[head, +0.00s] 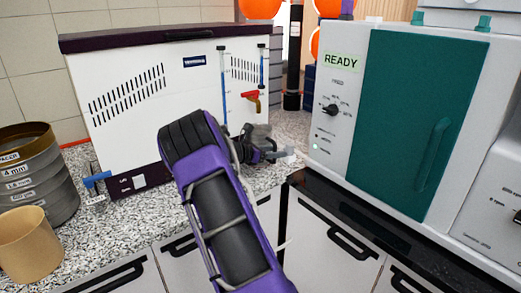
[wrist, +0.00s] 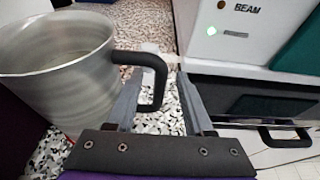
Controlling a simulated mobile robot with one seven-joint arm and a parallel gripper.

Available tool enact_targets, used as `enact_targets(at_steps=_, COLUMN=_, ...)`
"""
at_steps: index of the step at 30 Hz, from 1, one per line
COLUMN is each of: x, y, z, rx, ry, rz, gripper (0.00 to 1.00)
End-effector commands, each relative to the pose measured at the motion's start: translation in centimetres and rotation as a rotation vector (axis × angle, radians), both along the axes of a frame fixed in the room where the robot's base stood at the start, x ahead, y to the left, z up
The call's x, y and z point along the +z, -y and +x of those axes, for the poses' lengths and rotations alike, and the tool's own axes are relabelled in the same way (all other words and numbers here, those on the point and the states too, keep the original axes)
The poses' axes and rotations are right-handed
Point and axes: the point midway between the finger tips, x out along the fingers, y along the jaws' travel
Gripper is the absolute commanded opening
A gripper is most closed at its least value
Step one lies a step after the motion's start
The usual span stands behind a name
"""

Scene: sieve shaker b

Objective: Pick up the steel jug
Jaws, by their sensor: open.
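The steel jug (wrist: 62,75) fills the left of the wrist view, a brushed grey vessel with an open top and a black handle (wrist: 159,88) on its right side. My gripper (wrist: 163,76) is open, with one grey finger to each side of the handle's outer upright as seen in this view. I cannot tell whether either finger touches the handle. In the head view my gripper (head: 284,155) is low over the counter in front of the white cabinet, and my arm hides the jug there.
A white cabinet (head: 135,100) with a red-handled valve (head: 250,95) stands behind my arm. A READY-labelled oven with a green door (head: 420,110) is at right. Stacked sieves (head: 45,180) and a tan cup (head: 28,245) stand at left. The speckled counter (head: 120,225) has bare room at left front.

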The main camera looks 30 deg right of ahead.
Motion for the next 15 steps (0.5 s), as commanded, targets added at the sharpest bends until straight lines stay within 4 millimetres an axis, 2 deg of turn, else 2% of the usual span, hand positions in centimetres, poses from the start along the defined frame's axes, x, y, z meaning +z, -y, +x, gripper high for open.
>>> enact_targets(at_steps=2, x=0.02, y=-0.06, z=0.02, rx=0.001, ry=0.000, rz=0.000, gripper=0.52)
enact_targets(at_steps=3, x=0.02, y=-0.06, z=0.02, rx=0.001, ry=0.000, rz=0.000, gripper=0.49)
enact_targets(at_steps=11, x=0.03, y=-0.07, z=0.00, rx=0.000, ry=0.000, rz=0.000, gripper=0.02)
enact_targets(at_steps=15, x=0.03, y=-0.07, z=0.01, rx=0.000, ry=0.000, rz=0.000, gripper=0.00)
